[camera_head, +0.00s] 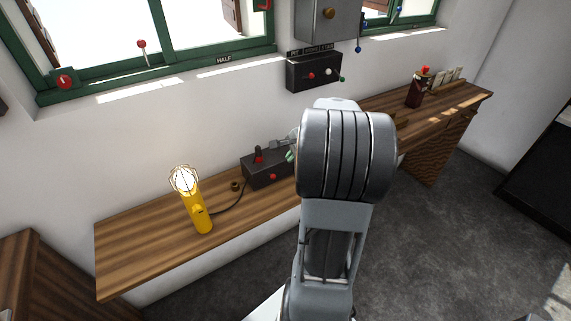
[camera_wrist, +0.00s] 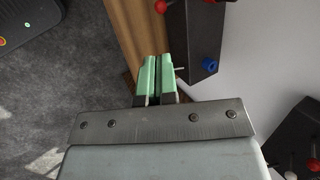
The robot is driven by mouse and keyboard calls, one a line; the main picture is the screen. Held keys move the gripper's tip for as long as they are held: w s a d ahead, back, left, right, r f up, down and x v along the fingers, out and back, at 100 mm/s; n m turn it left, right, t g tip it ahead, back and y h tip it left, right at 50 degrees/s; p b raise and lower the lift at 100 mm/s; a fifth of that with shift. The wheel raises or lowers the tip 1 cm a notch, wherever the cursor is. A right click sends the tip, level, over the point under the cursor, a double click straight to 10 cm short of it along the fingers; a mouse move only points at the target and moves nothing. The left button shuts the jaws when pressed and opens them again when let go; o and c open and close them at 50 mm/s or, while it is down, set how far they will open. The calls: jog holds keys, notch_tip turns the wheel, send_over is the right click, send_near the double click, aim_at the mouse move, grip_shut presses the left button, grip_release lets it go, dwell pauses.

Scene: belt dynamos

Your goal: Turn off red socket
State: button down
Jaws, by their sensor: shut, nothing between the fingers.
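A dark control box (camera_head: 263,170) sits on the wooden shelf, with a red-topped lever (camera_head: 258,155) and a red knob (camera_head: 273,177) on it. My arm hides its right part. In the wrist view the box (camera_wrist: 197,35) shows a red knob (camera_wrist: 160,6) at the top and a blue knob (camera_wrist: 209,65) near its end. No part is clearly recognisable as a red socket. My gripper (camera_wrist: 157,58), with green fingers, is shut and empty just left of the box's blue-knob end. A thin pale pin shows beside the right fingertip; I cannot tell whether they touch.
A yellow caged lamp (camera_head: 197,202) stands on the shelf (camera_head: 130,245), cabled toward the box. A wall box (camera_head: 313,72) with coloured knobs hangs above. A dark red-topped container (camera_head: 418,90) stands further right. The shelf's left end is clear.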

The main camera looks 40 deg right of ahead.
aim_at(274, 176)
jog(key=x, duration=1.3)
jog(key=shift+a, duration=0.1)
jog(key=shift+f, duration=0.1)
